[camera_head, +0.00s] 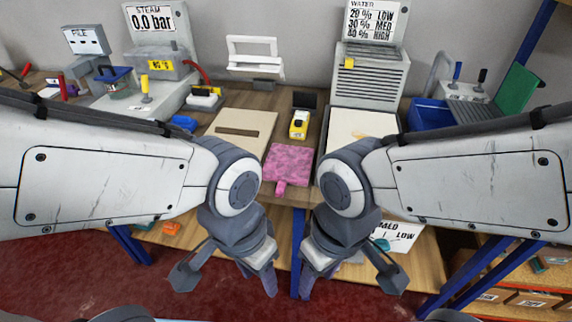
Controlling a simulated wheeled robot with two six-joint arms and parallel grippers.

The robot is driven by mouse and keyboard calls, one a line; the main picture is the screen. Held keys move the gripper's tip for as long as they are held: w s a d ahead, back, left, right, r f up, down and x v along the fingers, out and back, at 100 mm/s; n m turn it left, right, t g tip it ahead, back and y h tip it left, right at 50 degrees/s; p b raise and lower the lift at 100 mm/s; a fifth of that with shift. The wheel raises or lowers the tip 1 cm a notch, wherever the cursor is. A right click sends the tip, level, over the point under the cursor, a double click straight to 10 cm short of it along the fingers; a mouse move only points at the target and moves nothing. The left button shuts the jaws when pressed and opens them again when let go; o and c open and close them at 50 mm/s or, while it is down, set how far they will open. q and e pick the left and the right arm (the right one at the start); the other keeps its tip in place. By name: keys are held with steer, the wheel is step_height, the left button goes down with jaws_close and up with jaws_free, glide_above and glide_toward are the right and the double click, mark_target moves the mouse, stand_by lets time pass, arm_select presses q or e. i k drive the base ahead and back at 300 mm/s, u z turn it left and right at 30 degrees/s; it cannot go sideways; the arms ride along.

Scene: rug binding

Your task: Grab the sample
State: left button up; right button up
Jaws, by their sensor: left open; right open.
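A pink, mottled rug sample (289,160) with a small tab at its front lies flat on the wooden workbench, in the middle of the head view. I take this to be the sample. My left gripper (228,278) is open and empty, hanging in front of the bench edge, left of and nearer than the sample. My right gripper (348,281) is open and empty, also in front of the bench, right of and nearer than the sample. Neither gripper touches the sample.
A beige slotted board (240,133) lies left of the sample, and a yellow device (299,123) stands behind it. A steam machine (160,65) stands back left, a water unit (368,75) back right. A blue basin (428,115) is at right. A lower shelf lies beneath the bench.

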mark_target(284, 166)
steer(key=k, duration=0.5)
steer(key=z, duration=0.55)
steer(key=i, duration=0.8)
steer(key=u, duration=1.35)
